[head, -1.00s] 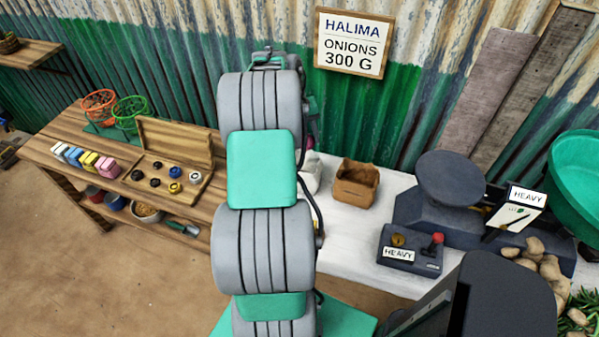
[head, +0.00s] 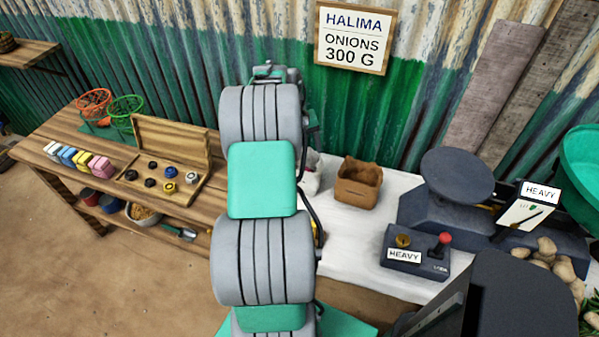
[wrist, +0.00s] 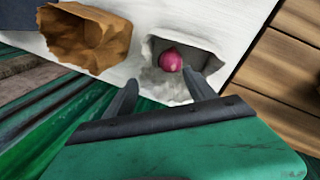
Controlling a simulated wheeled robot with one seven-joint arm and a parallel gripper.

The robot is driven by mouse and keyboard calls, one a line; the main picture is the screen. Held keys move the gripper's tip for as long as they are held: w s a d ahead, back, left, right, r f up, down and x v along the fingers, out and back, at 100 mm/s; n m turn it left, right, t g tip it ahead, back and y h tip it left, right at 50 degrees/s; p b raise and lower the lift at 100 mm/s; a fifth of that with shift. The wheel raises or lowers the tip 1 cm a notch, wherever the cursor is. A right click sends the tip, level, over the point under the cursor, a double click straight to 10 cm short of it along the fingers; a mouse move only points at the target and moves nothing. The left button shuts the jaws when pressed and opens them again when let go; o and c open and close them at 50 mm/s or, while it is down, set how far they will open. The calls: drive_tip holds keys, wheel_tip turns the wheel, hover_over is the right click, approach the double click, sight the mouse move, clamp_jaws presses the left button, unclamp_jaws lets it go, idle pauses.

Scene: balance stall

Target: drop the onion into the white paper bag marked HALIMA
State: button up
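The white paper bag (wrist: 167,82) stands open on the pale counter in the wrist view. The onion (wrist: 171,59), round and purple-pink, shows within the bag's mouth; I cannot tell if it rests on the bottom. My gripper (wrist: 160,77) is open, its two dark fingers well apart over the bag's near rim, with neither finger touching the onion. In the head view the white bag (head: 313,177) is mostly hidden behind my arm, and the gripper and onion are hidden too. No name can be read on the bag.
A brown paper bag (head: 358,184) stands to the right of the white bag. Farther right are a dark scale (head: 458,176) and a box marked HEAVY (head: 415,253). A wall sign (head: 354,40) reads HALIMA, ONIONS 300 G. A wooden bench (head: 60,160) with small goods is left.

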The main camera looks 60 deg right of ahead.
drive_tip(key=shift+o, duration=0.7)
drive_tip(key=v, duration=0.7)
drive_tip(key=shift+r, duration=0.4)
drive_tip(key=shift+a, duration=0.1)
